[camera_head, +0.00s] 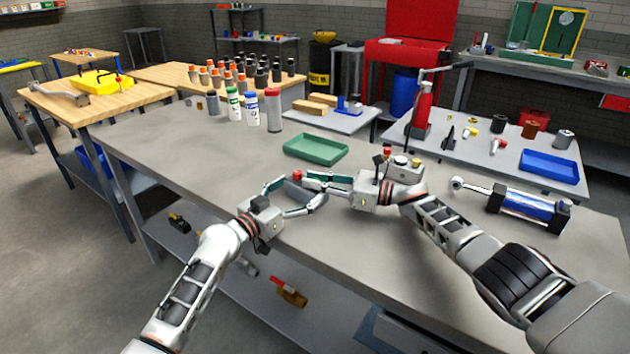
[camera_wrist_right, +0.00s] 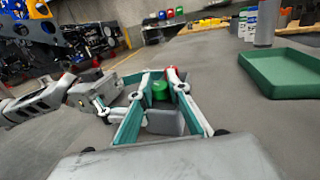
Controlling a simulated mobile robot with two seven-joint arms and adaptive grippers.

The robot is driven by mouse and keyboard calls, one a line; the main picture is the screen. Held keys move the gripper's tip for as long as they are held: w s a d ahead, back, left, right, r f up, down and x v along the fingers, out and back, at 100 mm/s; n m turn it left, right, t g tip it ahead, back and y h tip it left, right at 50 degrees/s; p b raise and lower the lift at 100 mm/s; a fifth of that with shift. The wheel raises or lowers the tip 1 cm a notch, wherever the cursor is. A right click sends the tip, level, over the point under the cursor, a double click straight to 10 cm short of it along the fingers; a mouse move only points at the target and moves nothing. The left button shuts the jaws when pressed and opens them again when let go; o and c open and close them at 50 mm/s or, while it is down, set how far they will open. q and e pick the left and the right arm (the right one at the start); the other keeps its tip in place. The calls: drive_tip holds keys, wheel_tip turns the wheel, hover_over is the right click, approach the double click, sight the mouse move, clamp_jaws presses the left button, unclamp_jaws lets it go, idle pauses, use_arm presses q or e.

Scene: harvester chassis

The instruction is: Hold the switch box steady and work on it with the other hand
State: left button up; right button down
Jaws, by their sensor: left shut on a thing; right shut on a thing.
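The switch box (camera_head: 297,191) is a small grey box on the grey workbench, mostly hidden by fingers. My right gripper (camera_head: 312,190) reaches from the right and is shut on the box, a finger along each side. The exact contacts are hidden.
A green tray (camera_head: 315,148) lies just behind the grippers. A blue-and-silver cylinder (camera_head: 528,205) lies at the right. Bottles (camera_head: 251,110) stand at the back. The bench's left part is clear.

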drive_tip(key=shift+f, duration=0.2)
drive_tip(key=c, duration=2)
unclamp_jaws()
drive_tip(key=shift+o, duration=0.5)
drive_tip(key=shift+r, duration=0.1)
drive_tip(key=shift+d, duration=0.1)
drive_tip(key=v, duration=1.2)
